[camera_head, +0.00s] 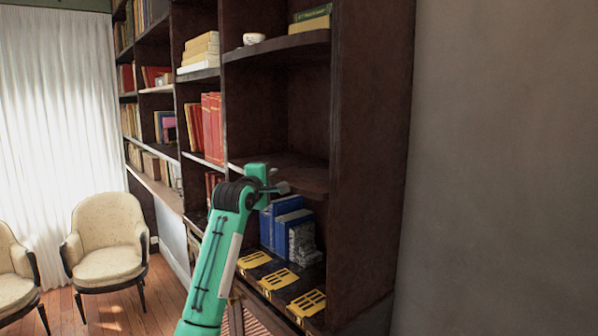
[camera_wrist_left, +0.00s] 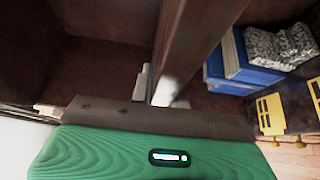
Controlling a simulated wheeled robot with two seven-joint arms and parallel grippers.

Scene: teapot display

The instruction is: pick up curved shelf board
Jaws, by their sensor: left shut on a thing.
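The curved shelf board (camera_head: 300,174) is dark brown wood with a rounded front edge. It spans the right bay of the bookcase, above the blue books. My left gripper (camera_head: 279,187) is at the board's front edge, shut on it. In the left wrist view the board (camera_wrist_left: 195,45) runs edge-on away from the camera, with the pale fingers (camera_wrist_left: 160,88) on either side of it. The fingertips are small in the head view. My right gripper is in neither view.
Blue books (camera_head: 282,225) and a grey patterned block (camera_head: 303,243) stand below the board. Yellow pieces (camera_head: 280,279) lie in front. The compartment above the board is empty. A white bowl (camera_head: 253,39) sits on the shelf higher up. Cream chairs (camera_head: 106,240) stand left.

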